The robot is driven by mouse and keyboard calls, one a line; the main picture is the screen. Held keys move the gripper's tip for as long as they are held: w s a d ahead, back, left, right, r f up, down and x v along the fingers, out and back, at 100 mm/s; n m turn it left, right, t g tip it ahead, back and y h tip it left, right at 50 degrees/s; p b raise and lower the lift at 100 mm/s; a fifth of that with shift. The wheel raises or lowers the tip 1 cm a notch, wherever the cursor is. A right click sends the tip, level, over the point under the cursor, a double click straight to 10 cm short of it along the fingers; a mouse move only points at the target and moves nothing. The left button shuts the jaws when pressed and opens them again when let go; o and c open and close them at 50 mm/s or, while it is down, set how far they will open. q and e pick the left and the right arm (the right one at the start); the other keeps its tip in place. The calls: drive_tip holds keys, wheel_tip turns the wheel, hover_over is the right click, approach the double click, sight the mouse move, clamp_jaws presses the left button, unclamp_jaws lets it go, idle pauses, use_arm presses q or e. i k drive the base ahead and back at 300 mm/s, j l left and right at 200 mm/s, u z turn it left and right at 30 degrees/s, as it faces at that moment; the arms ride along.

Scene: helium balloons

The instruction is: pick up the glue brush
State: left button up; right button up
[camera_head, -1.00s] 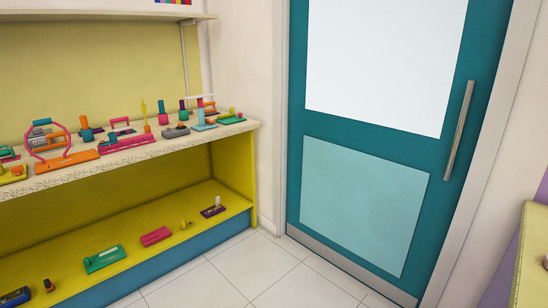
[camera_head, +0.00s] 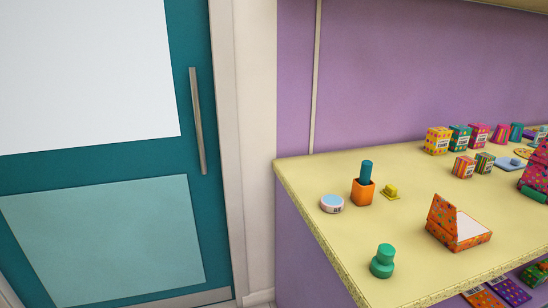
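I cannot make out for certain which thing is the glue brush. An orange square pot (camera_head: 363,192) with a teal upright cylinder (camera_head: 366,171) rising from it stands near the left end of the cream counter (camera_head: 296,174). It may be a brush in its pot, but I cannot tell. Neither of my grippers shows in the head view.
A round white tin (camera_head: 332,203), a small yellow block (camera_head: 391,191), a green knobbed object (camera_head: 383,261) and an open orange box (camera_head: 457,226) share the counter. Several patterned boxes (camera_head: 438,140) stand further back. A teal door (camera_head: 92,171) is at left.

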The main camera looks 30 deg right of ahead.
sight(366, 166)
drive_tip(key=i+j+z, duration=0.1)
drive_tip(key=z, duration=0.35)
drive_tip(key=i+j+z, duration=0.15)
drive_tip(key=z, duration=0.25)
drive_tip(key=i+j+z, duration=0.2)
drive_tip(key=z, duration=0.25)
drive_tip(key=i+j+z, duration=0.1)
drive_tip(key=z, duration=0.35)
drive_tip(key=j, duration=0.1)
